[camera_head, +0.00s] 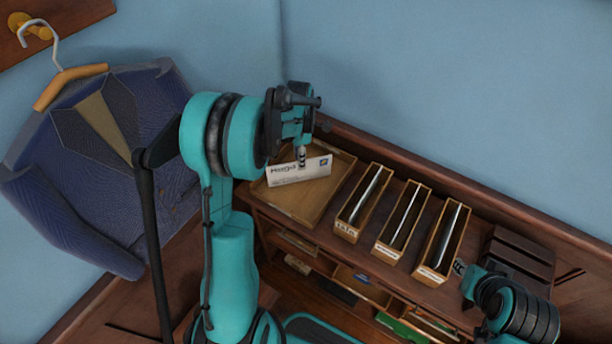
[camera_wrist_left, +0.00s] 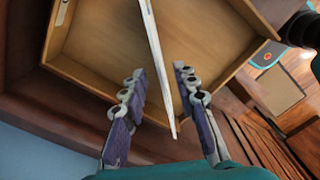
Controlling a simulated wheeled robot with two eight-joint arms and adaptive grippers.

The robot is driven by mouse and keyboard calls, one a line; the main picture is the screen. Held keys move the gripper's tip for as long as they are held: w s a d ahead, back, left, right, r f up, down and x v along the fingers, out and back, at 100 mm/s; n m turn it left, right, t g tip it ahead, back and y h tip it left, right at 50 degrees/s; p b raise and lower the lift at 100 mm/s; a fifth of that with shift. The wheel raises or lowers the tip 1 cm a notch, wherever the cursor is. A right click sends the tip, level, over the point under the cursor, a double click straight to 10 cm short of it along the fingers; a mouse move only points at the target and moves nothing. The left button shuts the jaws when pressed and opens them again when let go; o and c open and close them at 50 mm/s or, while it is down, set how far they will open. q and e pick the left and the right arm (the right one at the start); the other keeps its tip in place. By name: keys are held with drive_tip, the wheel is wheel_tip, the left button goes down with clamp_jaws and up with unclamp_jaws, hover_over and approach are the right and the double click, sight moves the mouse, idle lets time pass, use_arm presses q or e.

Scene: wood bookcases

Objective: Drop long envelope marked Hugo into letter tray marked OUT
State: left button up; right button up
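A white envelope (camera_head: 299,170) with dark writing and a blue stamp stands on edge above a shallow wooden tray (camera_head: 292,204); the writing is too small to read surely. In the left wrist view the envelope (camera_wrist_left: 157,65) shows edge-on between the fingers. My left gripper (camera_head: 302,150) is over the tray. In its wrist view the left gripper (camera_wrist_left: 164,100) is open, with gaps on both sides of the envelope. I cannot tell whether the envelope touches the tray floor. My right gripper (camera_head: 461,267) is beside the rightmost narrow box, its fingers too small to judge. No OUT mark is readable.
Three narrow labelled wooden boxes, left (camera_head: 345,231), middle (camera_head: 387,250) and right (camera_head: 430,274), stand right of the tray with pale upright items inside. A dark stepped rack (camera_head: 520,255) is further right. A jacket (camera_head: 110,150) hangs at left. Shelves lie below.

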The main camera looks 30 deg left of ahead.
use_arm(q)
wheel_tip(320, 180, up, 10)
drive_tip(key=shift+f, duration=0.25)
idle(0.3)
drive_tip(key=s+d+r+m+t+b, duration=0.2)
drive_tip(key=s+d+r+m+t, duration=0.15)
drive_tip(key=s+d+m, duration=0.7)
drive_tip(key=s+d+f+m+t+b, duration=0.1)
drive_tip(key=s+m, duration=0.3)
drive_tip(key=m, duration=0.4)
drive_tip(key=s+d+f+m+t, duration=0.2)
drive_tip(key=s+d+m, duration=0.2)
drive_tip(key=m, duration=0.4)
drive_tip(key=shift+s+f+t+b, duration=0.3)
drive_tip(key=shift+f+t+b, duration=0.05)
drive_tip(key=shift+b, duration=0.05)
